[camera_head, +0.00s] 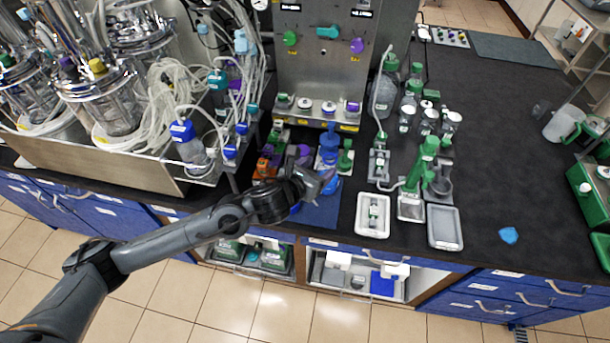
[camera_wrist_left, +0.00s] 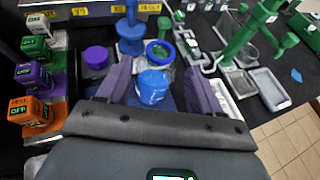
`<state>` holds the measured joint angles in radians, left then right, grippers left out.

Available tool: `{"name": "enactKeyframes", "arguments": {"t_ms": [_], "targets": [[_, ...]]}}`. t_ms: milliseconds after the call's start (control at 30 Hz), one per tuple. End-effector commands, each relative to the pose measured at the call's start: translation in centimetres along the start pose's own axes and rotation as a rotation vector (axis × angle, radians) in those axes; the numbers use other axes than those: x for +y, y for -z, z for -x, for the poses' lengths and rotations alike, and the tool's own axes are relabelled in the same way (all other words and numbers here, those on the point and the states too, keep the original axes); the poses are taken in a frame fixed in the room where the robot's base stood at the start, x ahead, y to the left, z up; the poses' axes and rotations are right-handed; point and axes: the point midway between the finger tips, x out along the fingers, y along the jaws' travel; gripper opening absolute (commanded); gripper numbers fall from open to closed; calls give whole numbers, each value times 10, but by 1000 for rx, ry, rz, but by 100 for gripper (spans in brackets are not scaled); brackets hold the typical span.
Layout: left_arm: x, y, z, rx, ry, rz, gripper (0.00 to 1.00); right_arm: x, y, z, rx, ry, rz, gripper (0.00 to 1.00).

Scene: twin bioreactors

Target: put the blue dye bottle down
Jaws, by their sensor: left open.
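The blue dye bottle, seen by its blue cap (camera_wrist_left: 152,87), is between the two fingers of my left gripper (camera_wrist_left: 157,70) in the left wrist view. The fingers are apart, with a gap on each side of the cap. Its lower body is hidden by the gripper, so I cannot tell how it meets the surface. In the head view my left gripper (camera_head: 324,180) is low at the bench's front edge, over a blue mat (camera_head: 322,213). My right gripper is not in view.
A blue stand (camera_wrist_left: 130,32) and a clear container with a blue rim (camera_wrist_left: 160,52) are just beyond the bottle. A purple-capped item (camera_wrist_left: 96,58) and labelled orange, purple and green blocks (camera_wrist_left: 30,110) are left.

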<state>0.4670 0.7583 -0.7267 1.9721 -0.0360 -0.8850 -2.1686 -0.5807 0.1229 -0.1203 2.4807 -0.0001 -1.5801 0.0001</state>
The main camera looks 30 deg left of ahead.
Motion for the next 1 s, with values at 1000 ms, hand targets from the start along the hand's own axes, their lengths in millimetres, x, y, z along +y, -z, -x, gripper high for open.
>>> {"name": "enactKeyframes", "arguments": {"t_ms": [1000], "targets": [[-45,113,120,256,-232,1382,65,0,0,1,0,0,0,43]]}}
